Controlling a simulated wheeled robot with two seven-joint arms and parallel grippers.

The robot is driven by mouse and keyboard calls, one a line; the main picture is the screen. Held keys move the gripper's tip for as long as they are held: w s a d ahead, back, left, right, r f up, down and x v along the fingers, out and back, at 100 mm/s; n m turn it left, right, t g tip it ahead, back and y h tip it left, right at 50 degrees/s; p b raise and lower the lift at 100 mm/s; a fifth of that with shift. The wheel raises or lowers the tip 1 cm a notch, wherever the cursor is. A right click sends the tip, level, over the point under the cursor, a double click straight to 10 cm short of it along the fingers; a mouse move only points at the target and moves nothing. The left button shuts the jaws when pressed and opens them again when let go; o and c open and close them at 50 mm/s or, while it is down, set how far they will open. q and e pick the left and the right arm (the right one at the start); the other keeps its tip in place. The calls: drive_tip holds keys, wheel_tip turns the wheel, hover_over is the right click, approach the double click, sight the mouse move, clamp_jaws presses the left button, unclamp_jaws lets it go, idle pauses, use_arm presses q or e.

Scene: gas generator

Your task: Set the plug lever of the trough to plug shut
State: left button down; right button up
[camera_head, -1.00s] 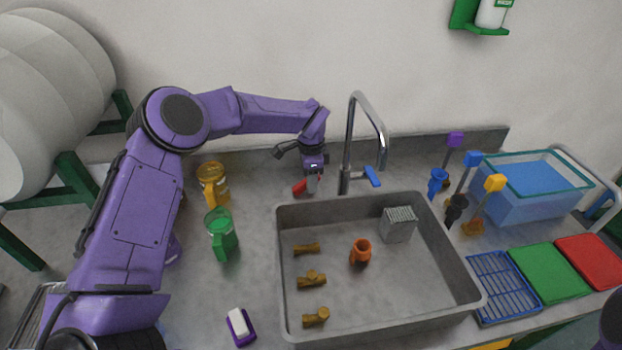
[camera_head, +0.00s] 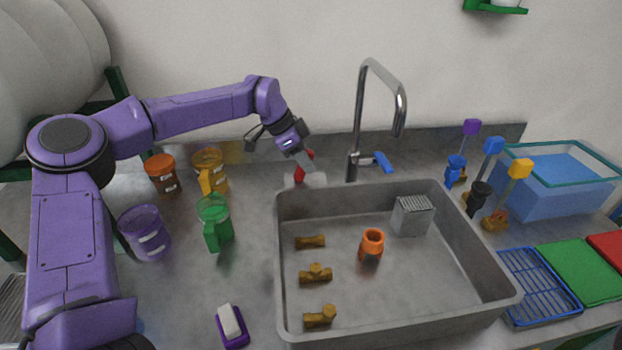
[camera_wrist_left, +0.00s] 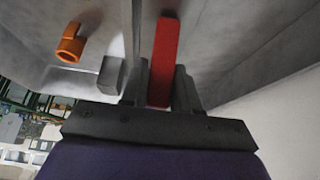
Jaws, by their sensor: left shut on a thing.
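The trough (camera_head: 283,290) is a grey basin set in the counter. The red plug lever (camera_head: 306,161) stands behind its back left corner, on a small pale base. My left gripper (camera_head: 303,165) is at this lever, its fingers pointing down. In the left wrist view the red lever (camera_wrist_left: 163,60) lies between the fingers, and the gripper is shut on it. The fingers hide part of the lever in the head view. My right gripper is not in view.
A tap (camera_head: 355,120) with a blue handle (camera_head: 384,162) stands just right of the lever. The trough holds brass fittings (camera_head: 316,273), an orange piece (camera_head: 371,244) and a grey block (camera_head: 411,215). Mugs, including a green one (camera_head: 214,221), stand on the left.

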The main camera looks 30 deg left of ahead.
use_arm(q)
drive_tip(key=t+h+b, duration=0.1)
drive_tip(key=b, duration=0.1)
drive_tip(key=s+a+h+b, duration=0.1)
drive_tip(key=b, duration=0.1)
drive_tip(key=shift+a+f+t+b, duration=0.1)
drive_tip(key=shift+a+t+b, duration=0.15)
drive_tip(key=shift+t+b, duration=0.15)
drive_tip(key=shift+s+a+r+t+h+b, duration=0.15)
drive_tip(key=shift+r+t+h+b, duration=0.1)
drive_tip(key=shift+h+b, duration=0.3)
drive_tip(key=shift+s+a+r+t+h+b, duration=0.15)
drive_tip(key=shift+t+h+b, duration=0.15)
drive_tip(key=shift+b, duration=0.3)
drive_tip(key=shift+w, duration=0.1)
drive_tip(key=c, duration=0.9)
unclamp_jaws()
drive_tip(key=shift+a, duration=0.1)
drive_tip(key=v, duration=1)
drive_tip(key=shift+a+r, duration=0.1)
drive_tip(key=shift+a, duration=0.05)
